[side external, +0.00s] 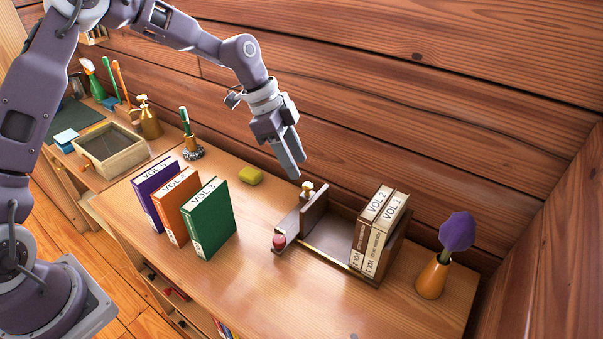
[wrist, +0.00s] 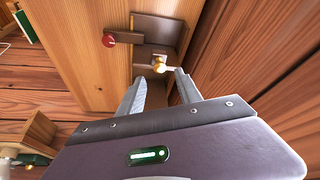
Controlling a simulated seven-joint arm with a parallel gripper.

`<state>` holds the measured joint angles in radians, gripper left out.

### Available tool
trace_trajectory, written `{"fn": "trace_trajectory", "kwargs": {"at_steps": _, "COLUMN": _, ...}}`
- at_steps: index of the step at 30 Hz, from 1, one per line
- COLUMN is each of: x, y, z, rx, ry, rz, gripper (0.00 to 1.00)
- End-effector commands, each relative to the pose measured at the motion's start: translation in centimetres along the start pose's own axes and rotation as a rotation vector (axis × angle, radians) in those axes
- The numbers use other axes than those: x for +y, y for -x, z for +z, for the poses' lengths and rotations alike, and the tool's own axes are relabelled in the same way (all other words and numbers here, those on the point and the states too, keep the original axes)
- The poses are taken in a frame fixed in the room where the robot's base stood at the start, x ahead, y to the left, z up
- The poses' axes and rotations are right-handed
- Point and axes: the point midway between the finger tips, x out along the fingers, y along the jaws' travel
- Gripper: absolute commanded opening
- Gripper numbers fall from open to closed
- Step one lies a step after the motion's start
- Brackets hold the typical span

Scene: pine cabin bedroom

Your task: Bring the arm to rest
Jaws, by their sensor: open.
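My gripper (side external: 294,166) hangs in the air above the back of the desk (side external: 290,300), near the left end of a wooden book rack (side external: 318,258). It is open. In the wrist view its two fingers (wrist: 162,84) are apart with nothing held between them. The wrist view also shows a red knob (wrist: 109,40) and a brass knob (wrist: 160,64) on the rack, just beyond the fingertips. My arm reaches across from the left with its elbow raised.
Books VOL 1 (side external: 383,250) and VOL 2 (side external: 366,227) stand in the rack's right end. Purple (side external: 150,205), orange (side external: 172,218) and green (side external: 212,220) books stand on the desk at left. A plank wall stands close behind.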

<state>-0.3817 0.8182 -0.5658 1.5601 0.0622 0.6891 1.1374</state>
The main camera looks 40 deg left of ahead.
Motion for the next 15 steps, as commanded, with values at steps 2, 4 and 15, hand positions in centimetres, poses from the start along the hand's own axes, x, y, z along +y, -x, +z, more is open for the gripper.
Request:
{"fn": "trace_trajectory", "kwargs": {"at_steps": 2, "x": -0.1, "y": 1.1, "z": 0.0, "rx": 0.000, "ry": 0.001, "rz": -0.003, "gripper": 0.41}}
{"fn": "trace_trajectory", "kwargs": {"at_steps": 4, "x": 0.0, "y": 1.6, "z": 0.0, "rx": 0.000, "ry": 0.000, "rz": -0.001, "gripper": 0.41}}
{"fn": "trace_trajectory", "kwargs": {"at_steps": 15, "x": 0.9, "y": 3.2, "z": -0.1, "rx": -0.032, "ry": 0.017, "rz": -0.020, "gripper": 0.41}}
